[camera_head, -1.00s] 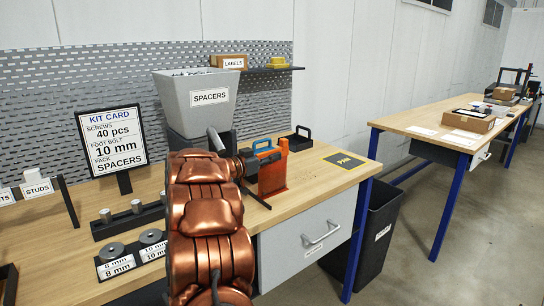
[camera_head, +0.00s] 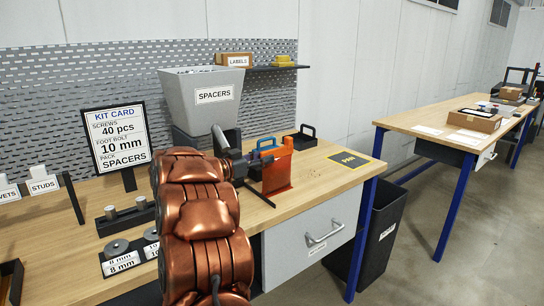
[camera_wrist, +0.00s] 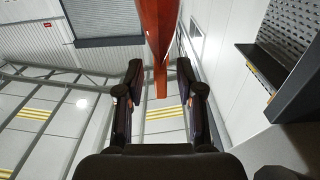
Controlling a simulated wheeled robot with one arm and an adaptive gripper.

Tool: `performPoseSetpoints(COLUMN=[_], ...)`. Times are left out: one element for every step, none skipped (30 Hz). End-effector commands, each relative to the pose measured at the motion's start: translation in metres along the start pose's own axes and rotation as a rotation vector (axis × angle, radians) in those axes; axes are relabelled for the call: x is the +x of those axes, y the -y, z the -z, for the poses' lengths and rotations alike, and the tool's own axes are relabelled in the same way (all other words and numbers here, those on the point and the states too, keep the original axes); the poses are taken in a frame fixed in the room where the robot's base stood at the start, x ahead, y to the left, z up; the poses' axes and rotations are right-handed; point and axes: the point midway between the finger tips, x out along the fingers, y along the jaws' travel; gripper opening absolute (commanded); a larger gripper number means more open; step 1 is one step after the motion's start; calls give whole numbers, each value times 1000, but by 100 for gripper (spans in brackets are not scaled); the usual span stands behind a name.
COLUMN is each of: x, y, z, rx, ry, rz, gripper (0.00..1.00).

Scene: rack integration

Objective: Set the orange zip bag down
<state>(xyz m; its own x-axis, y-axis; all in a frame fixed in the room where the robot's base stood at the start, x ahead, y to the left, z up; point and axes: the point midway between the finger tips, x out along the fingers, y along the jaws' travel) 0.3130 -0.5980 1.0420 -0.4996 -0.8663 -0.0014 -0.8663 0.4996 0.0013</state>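An orange upright, flat piece (camera_head: 278,172), which I take to be the orange zip bag, stands on the wooden bench near its front edge. My gripper (camera_head: 246,166) is just to its left, pointing at it sideways. In the wrist view, the orange piece (camera_wrist: 158,45) shows edge-on as a narrow strip, running from the top down between my fingers (camera_wrist: 159,85). The fingers are apart, with a gap visible on each side of the strip. My arm hides part of the bench to the left of the bag.
A grey SPACERS bin (camera_head: 214,95) stands behind my gripper. A blue handle (camera_head: 267,146) rises right behind the orange piece.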

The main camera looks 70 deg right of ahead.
Motion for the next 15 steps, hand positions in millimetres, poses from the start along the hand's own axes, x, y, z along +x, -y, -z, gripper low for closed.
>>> performPoseSetpoints(x=[-10, -15, -21, -26, -30, -36, -39, -43, -47, -50, -53, -56, -58, -60, -61], y=[2, 2, 2, 2, 2, 1, 1, 1, 1, 1, 1, 1, 1, 1, 1], z=[0, 0, 0, 0, 1, 1, 2, 2, 1, 1, 1, 1, 1, 1, 1], rx=[1, 1, 1, 2, 2, 2, 3, 3, 3, 3, 3, 3, 3, 3, 3], ry=[1, 1, 1, 1, 0, -1, -1, -1, -1, 0, 0, 1, 1, 1, 1], rz=[6, 6, 7, 7, 6, 5, 4, 4, 4, 4, 4, 4, 4, 4, 3], gripper=[37, 37, 37, 37, 37, 37, 37, 37, 37, 37, 37, 37, 37, 37, 37])
